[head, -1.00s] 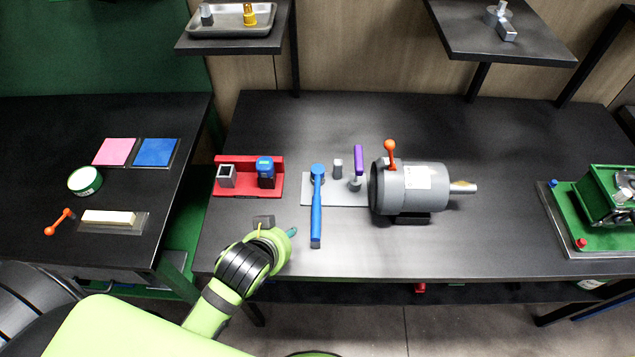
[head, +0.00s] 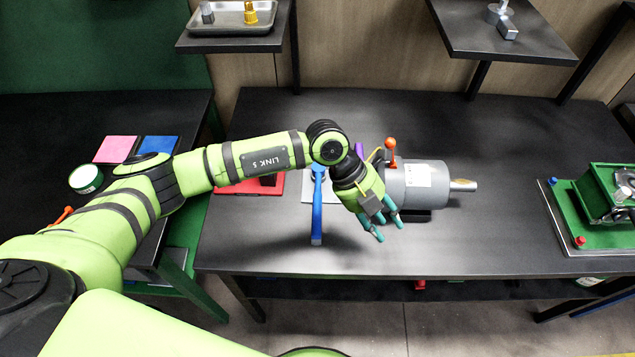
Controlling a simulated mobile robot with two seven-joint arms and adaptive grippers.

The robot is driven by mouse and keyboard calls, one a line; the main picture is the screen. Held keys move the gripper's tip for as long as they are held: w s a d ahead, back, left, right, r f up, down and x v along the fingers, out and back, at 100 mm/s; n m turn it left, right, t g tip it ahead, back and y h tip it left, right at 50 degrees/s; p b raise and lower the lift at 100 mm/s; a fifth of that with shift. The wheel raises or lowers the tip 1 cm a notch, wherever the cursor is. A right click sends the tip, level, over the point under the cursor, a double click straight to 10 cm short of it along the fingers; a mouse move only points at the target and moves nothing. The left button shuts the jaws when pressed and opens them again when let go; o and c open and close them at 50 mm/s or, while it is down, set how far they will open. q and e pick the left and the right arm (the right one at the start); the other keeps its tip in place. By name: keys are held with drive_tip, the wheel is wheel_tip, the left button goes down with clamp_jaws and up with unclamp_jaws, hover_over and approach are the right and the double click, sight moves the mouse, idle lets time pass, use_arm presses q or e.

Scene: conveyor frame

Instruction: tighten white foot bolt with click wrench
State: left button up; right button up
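The click wrench (head: 316,212), with a long blue handle, lies on the dark table; my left arm partly covers its head end. My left gripper (head: 388,229) is right of the wrench handle, in front of the grey motor and apart from the wrench. Its teal fingertips are spread with nothing between them. On the right, a green machine base (head: 590,241) carries a red foot bolt (head: 580,241) and a blue foot bolt (head: 552,182). I cannot make out a white foot bolt. My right gripper is not in view.
The grey motor (head: 425,175) with an orange-knobbed lever (head: 391,149) stands beside my gripper. My arm partly hides the red holder (head: 240,188). A tray shelf (head: 231,44) and another shelf (head: 510,44) overhang the back. The table between motor and green machine is clear.

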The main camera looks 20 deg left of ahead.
sight(316, 207)
use_arm(q)
drive_tip(key=w+a+y, duration=0.1)
drive_tip(key=a+y, duration=0.1)
drive_tip(key=a, duration=0.3)
drive_tip(key=w+a+f+n+y, duration=0.1)
drive_tip(key=w+a+y, duration=0.1)
drive_tip(key=a, duration=0.3)
drive_tip(key=w+a+t+y, duration=0.1)
drive_tip(key=w+a+y, duration=0.1)
drive_tip(key=a, duration=0.3)
drive_tip(key=shift+w+a+f+y, duration=0.25)
drive_tip(key=shift+a+f+y, duration=0.05)
drive_tip(key=shift+y, duration=0.4)
drive_tip(key=f+b, duration=0.2)
drive_tip(key=f, duration=0.2)
drive_tip(key=f+b, duration=0.3)
drive_tip(key=shift+s+f, duration=0.2)
drive_tip(key=shift+f, duration=0.2)
drive_tip(key=shift+o, duration=0.4)
drive_tip(key=shift+s+b, duration=0.3)
drive_tip(key=shift+b, duration=0.05)
drive_tip(key=shift+s+d, duration=0.1)
drive_tip(key=c, duration=0.7)
drive_tip(key=shift+f, duration=0.1)
clamp_jaws()
drive_tip(key=shift+w, duration=0.2)
drive_tip(key=shift+r, duration=0.2)
